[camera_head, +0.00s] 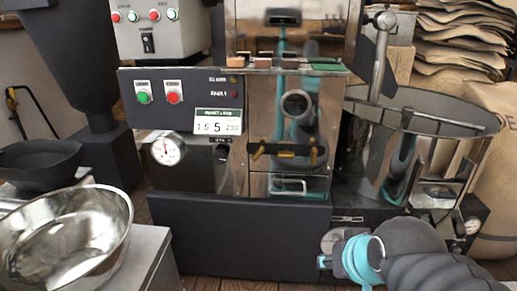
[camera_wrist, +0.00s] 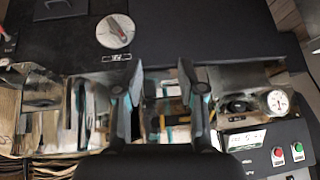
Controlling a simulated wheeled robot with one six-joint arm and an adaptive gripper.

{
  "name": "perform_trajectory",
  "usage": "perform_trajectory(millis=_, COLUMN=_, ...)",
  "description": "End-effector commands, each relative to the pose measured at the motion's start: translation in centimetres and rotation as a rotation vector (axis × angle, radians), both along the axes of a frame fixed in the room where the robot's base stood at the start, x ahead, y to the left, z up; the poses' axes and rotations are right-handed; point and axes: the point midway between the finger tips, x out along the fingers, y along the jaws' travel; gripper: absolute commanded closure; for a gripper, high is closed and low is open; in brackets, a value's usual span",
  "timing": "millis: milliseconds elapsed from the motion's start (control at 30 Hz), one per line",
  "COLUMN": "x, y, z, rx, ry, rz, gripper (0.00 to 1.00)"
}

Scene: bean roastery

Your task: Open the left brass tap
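The left brass tap (camera_head: 258,152) is a small yellow lever on a dark bar on the steel front of the roasting machine. A second brass tap (camera_head: 314,156) sits at the right end of the same bar. In the wrist view, which is turned upside down, my gripper (camera_wrist: 155,88) has its two dark fingers spread with nothing held between them. Small brass-coloured bits show between and beside the fingers, partly hidden. In the head view my arm reaches in at the bottom right, below and right of the taps; the fingers cannot be made out there.
A round cooling pan (camera_head: 440,112) stands right of the taps. A dial gauge (camera_head: 166,151) and a button panel (camera_head: 185,95) are to the left. A steel bowl (camera_head: 65,235) sits at lower left. A black plinth (camera_head: 240,235) juts out below the taps.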

Motion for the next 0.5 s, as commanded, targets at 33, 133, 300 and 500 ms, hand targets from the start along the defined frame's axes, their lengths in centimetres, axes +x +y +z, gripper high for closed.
perform_trajectory(millis=33, x=1.9, y=1.5, z=0.3, rx=0.039, ry=-0.042, rz=0.012, gripper=0.6)
perform_trajectory(millis=133, x=5.8, y=4.7, z=1.2, rx=0.135, ry=-0.15, rz=0.013, gripper=0.6)
perform_trajectory(millis=300, x=11.6, y=9.5, z=2.8, rx=0.291, ry=-0.327, rz=-0.028, gripper=0.6)
perform_trajectory(millis=500, x=16.5, y=13.7, z=3.9, rx=0.429, ry=-0.522, rz=-0.137, gripper=0.6)
